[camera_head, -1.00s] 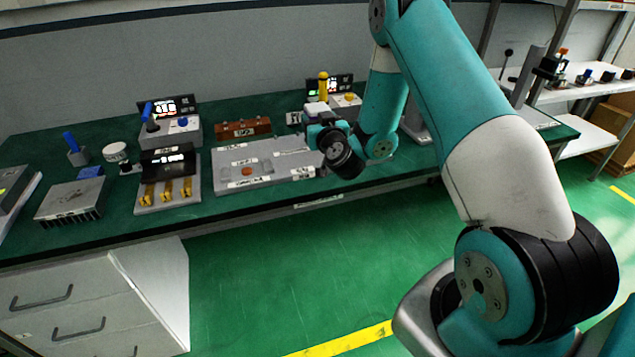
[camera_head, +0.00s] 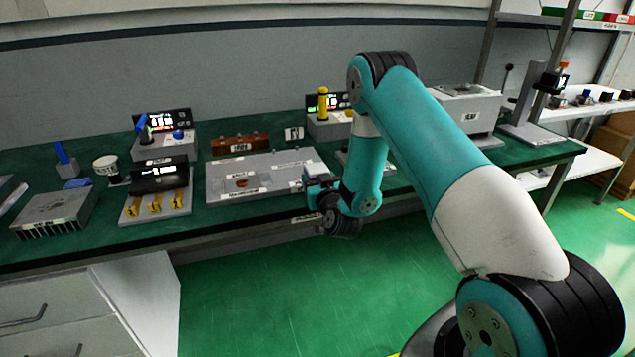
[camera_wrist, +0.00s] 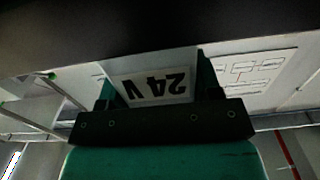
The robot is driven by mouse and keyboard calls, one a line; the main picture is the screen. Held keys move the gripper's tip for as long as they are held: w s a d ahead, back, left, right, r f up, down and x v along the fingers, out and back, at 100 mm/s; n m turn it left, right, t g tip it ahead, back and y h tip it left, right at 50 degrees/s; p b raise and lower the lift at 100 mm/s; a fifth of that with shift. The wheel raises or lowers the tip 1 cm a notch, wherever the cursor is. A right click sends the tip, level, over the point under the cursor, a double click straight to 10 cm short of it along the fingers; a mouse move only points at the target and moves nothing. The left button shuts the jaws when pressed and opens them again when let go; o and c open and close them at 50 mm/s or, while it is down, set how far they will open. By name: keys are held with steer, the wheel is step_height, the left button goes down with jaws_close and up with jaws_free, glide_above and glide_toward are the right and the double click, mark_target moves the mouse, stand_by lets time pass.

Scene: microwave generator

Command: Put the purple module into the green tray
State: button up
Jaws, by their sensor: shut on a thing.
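My gripper (camera_head: 313,183) is at the bench's front edge, beside the right end of the grey plate. It is shut on a small block, the purple module (camera_head: 319,172), which looks pale purple and is mostly hidden by the fingers. In the wrist view, a pale label reading "24 V" upside down (camera_wrist: 155,87) shows on the held module between the fingers; its purple colour does not show there. Green-fronted bins or trays (camera_head: 556,12) show at the top right on the upper shelf, beside a red one; their insides are not visible.
The grey plate (camera_head: 235,190) lies on the dark green bench (camera_head: 95,232). A brown block (camera_head: 240,144), a switch box (camera_head: 165,148), a finned heatsink (camera_head: 55,210) and a grey box (camera_head: 465,108) stand around it. A white shelf (camera_head: 600,105) holds small parts. Floor in front is clear.

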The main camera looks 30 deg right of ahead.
steer(key=o, duration=0.6)
steer(key=shift+f, duration=0.15)
steer(key=o, duration=0.5)
steer(key=shift+c, duration=0.2)
